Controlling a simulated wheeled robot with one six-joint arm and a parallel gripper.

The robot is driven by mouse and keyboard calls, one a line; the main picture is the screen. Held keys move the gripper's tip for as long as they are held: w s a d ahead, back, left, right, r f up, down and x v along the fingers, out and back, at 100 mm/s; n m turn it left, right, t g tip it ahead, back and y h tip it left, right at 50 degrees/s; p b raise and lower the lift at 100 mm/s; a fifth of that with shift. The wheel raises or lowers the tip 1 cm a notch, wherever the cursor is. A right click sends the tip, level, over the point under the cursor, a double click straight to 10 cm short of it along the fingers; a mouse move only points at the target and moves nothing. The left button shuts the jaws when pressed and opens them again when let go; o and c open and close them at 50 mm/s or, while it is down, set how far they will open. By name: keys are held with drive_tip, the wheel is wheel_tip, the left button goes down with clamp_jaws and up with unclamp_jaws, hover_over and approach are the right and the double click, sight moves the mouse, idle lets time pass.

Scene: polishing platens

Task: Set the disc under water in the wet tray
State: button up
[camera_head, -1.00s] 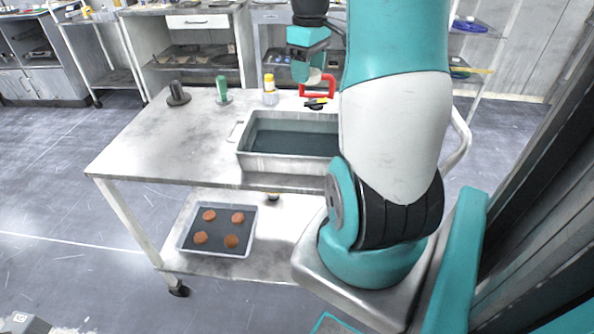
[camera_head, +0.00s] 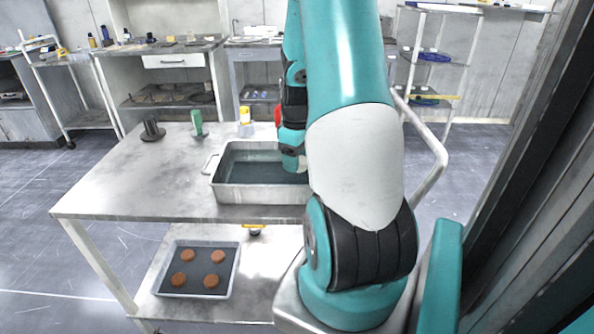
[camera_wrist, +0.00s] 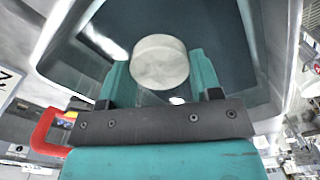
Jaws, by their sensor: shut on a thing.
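The wet tray (camera_head: 262,193) is a metal basin on the table's top, holding dark water. My gripper (camera_head: 291,168) is over the right part of the tray, pointing down, with its tips partly hidden by the arm. In the wrist view, my gripper (camera_wrist: 160,70) is shut on a pale, round disc (camera_wrist: 160,60), which sits between the two teal fingers. The dark water (camera_wrist: 215,35) and the tray's walls surround the disc there. I cannot tell whether the disc touches the water.
A dark spool-like stand (camera_head: 152,131), a green item (camera_head: 197,124) and a yellow-capped bottle (camera_head: 246,122) stand behind the tray. A red handle (camera_wrist: 45,135) is beside it. A lower-shelf tray (camera_head: 233,262) holds several brown discs. The tabletop's left side is clear.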

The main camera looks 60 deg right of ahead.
sight(297, 179)
drive_tip(key=shift+f, duration=1.85)
drive_tip(key=shift+f, duration=0.15)
drive_tip(key=o, duration=1)
